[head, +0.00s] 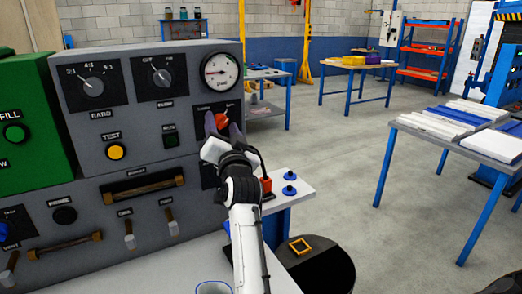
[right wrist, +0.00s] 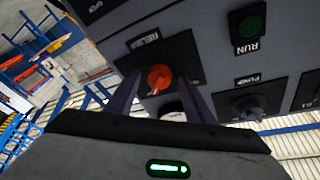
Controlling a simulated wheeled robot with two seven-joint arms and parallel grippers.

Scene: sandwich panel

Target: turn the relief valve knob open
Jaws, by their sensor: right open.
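The relief valve knob (head: 221,119) is a red-orange knob on a black plate at the right of the grey panel (head: 195,63), below the pressure gauge. In the right wrist view the knob (right wrist: 159,78) sits under a label that seems to read RELIEF. My right gripper (head: 223,125) is in front of the knob. Its two dark fingers (right wrist: 152,95) are apart, one on each side of the knob in the picture. I cannot tell whether they touch it. The knob's exact angle is hard to read. My left gripper is not in view.
The gauge (head: 221,71) is just above the knob. A green RUN button (right wrist: 251,26) and a PUMP knob (right wrist: 245,102) are close by. A red-handled item (head: 266,185) and blue knobs (head: 289,190) are on the white bench at right. Open floor lies beyond.

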